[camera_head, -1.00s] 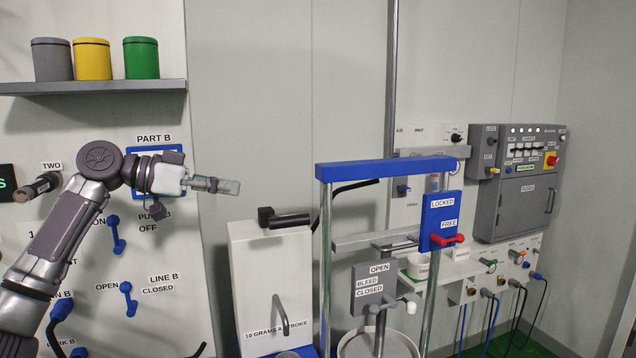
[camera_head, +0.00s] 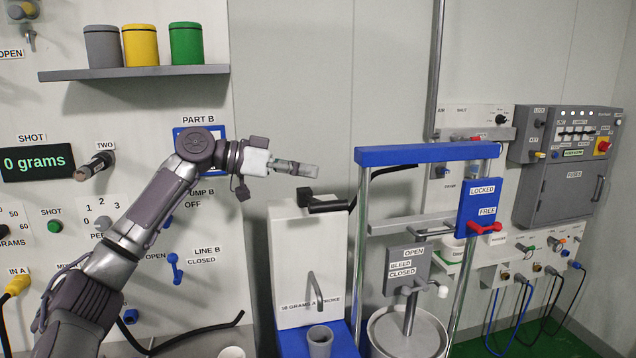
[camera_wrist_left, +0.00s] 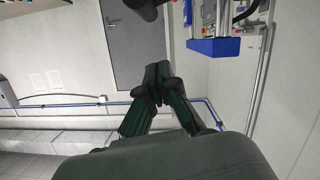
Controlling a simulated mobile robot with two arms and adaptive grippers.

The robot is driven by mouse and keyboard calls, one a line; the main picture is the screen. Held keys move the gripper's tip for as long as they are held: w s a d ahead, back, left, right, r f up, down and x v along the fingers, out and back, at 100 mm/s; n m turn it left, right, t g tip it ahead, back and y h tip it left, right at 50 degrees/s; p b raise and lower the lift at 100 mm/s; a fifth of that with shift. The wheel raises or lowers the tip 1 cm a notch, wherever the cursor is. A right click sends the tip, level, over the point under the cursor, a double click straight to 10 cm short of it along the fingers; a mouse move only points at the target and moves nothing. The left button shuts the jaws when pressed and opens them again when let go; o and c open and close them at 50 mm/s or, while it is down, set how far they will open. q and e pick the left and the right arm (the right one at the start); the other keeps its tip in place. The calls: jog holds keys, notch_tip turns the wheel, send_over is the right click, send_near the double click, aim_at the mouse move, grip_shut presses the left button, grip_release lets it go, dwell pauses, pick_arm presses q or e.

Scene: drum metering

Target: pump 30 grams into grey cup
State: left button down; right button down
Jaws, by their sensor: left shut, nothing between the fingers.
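A white pump cabinet (camera_head: 300,255) stands on a blue base in the head view, labelled with grams a stroke, the number hard to read. A black handle (camera_head: 325,203) juts from its top. A grey cup (camera_head: 319,341) stands on the blue base in front of it. The shot display (camera_head: 38,163) reads 0 grams. Another grey cup (camera_head: 103,46) stands on the shelf. My left gripper (camera_head: 312,171) is shut and empty, up and left of the black handle, apart from it. Its fingers also show in the left wrist view (camera_wrist_left: 160,95). My right gripper is not in view.
A blue-topped press frame (camera_head: 428,153) with a drum (camera_head: 405,332) stands right of the pump. Its red lever (camera_head: 485,227) is near FREE. The shelf (camera_head: 135,73) also carries yellow and green cups. A fuse cabinet (camera_head: 562,194) and hanging cables are at the right.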

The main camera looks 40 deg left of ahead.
pick_arm(q)
jog(key=w+d+f, duration=0.1)
jog(key=d+f+p, duration=0.1)
jog(key=f, duration=0.1)
jog(key=shift+w, duration=0.35)
jog(key=shift+s+f, duration=0.3)
jog(key=shift+f, duration=0.4)
jog(key=shift+w+d, duration=0.1)
jog(key=shift+f, duration=0.1)
